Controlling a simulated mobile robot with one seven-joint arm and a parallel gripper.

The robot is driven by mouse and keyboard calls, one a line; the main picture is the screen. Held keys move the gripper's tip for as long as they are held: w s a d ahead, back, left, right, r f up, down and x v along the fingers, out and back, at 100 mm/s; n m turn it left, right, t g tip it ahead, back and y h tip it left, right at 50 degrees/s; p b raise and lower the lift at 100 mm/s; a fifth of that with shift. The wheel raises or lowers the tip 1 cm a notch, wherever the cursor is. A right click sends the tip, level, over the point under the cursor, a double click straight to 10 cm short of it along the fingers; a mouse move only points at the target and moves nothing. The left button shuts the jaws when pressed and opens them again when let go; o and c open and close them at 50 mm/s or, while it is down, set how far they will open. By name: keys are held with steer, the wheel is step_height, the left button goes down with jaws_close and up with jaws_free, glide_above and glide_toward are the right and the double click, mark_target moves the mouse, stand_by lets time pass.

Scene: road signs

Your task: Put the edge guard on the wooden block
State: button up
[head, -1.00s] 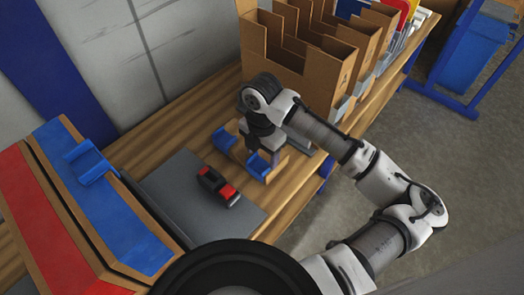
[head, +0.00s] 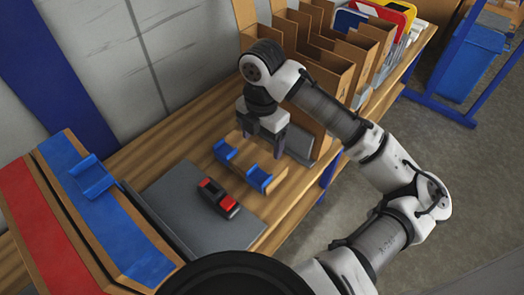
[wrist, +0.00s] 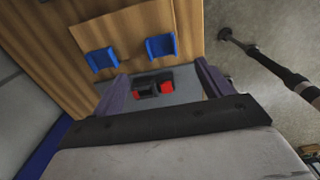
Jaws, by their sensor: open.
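A light brown wooden block (head: 243,154) lies on the bench with two blue edge guards on it. One guard (head: 225,150) is at its left end and the other (head: 259,178) at its right end. Both guards also show in the wrist view, on the left (wrist: 102,59) and right (wrist: 161,46) of the block. Another blue guard (head: 92,180) sits on the blue-topped box at the left. My gripper (head: 261,146) is open and empty, fingers pointing down just above and behind the block. How firmly the guards sit is too small to tell.
A grey plate (head: 180,210) lies in front of the block, with a red and black tool (head: 219,198) on it. A sloped red and blue box (head: 120,235) stands at the left. Brown dividers (head: 340,60) holding signs stand behind my gripper. Bare bench (head: 185,130) lies left of the block.

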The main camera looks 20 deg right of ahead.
steer(key=shift+r, duration=1.35)
